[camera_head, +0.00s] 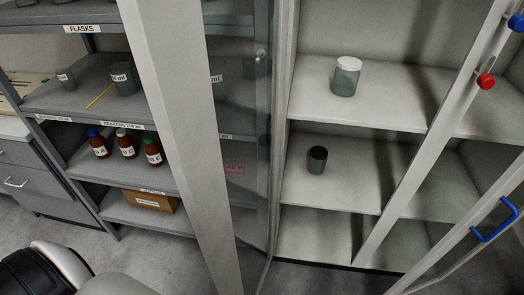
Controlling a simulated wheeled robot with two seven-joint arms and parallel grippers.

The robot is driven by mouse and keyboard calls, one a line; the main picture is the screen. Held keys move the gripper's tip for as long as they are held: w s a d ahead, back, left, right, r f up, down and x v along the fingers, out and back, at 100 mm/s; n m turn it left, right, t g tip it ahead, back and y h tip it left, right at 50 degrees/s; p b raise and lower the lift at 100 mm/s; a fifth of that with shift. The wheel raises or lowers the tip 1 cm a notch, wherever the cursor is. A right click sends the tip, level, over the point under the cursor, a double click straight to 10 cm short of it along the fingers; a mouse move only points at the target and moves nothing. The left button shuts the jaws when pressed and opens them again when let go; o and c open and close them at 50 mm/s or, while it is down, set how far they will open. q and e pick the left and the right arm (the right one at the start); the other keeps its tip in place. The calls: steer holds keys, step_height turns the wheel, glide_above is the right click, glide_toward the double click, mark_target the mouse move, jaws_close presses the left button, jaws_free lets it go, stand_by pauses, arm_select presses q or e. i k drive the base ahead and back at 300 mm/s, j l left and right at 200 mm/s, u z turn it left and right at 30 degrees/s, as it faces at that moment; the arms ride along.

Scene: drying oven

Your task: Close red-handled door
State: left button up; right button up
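A pale-framed glass door (176,130) stands swung open in the foreground, with faint red lettering on its pane; no red handle shows on it. A red knob-like piece (487,80) sits on a slanted pale bar (425,150) at the upper right. I cannot tell whether it is the door's handle. A second framed door (455,250) at the lower right carries a blue bar handle (495,220) and stands at an angle to the cabinet. Neither of my grippers is in view; only part of my own body shows at the lower left.
The white cabinet's shelves (400,103) hold a white-lidded jar (346,76) and a small dark container (317,159). A blue piece (516,22) is at the top right. The left grey rack (60,100) holds beakers, several bottles (126,144) and a cardboard box (150,201). Grey floor shows below.

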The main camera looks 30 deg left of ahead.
mark_target(166, 38)
steer(key=j+z, duration=0.1)
steer(key=j, duration=0.35)
steer(key=k+j+z, duration=0.1)
steer(key=j, duration=0.3)
steer(key=j+z, duration=0.1)
steer(key=j, duration=0.35)
steer(key=k+j+z, duration=0.1)
steer(key=j, duration=0.3)
steer(key=k, duration=0.05)
